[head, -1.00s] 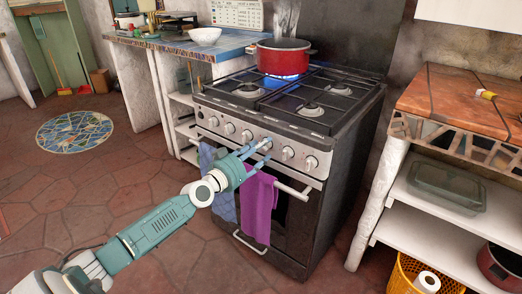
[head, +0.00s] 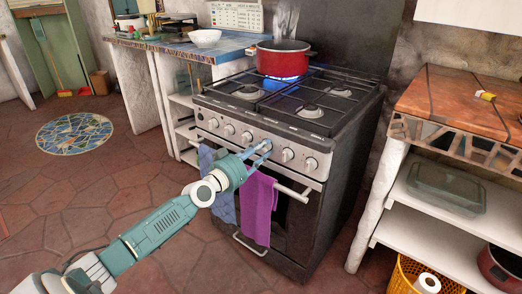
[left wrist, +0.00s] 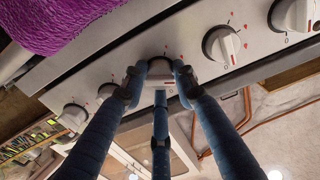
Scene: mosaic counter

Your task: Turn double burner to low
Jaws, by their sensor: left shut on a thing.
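The stove (head: 285,150) has a silver front panel with a row of several knobs. My left gripper (head: 262,153) reaches this panel from the left and is shut on a knob near the middle of the row. In the left wrist view its blue fingers (left wrist: 165,82) sit around that knob (left wrist: 158,68), with a finger on each side and one in front. The fingers partly cover the knob and its marks. A red pot (head: 283,60) stands on a back burner, with blue flame showing below it. My right gripper is not in view.
A purple towel (head: 260,205) and a blue towel (head: 222,200) hang on the oven handle (head: 292,192), close below my gripper. Neighbouring knobs (left wrist: 221,45) stand on both sides. The floor at left is open.

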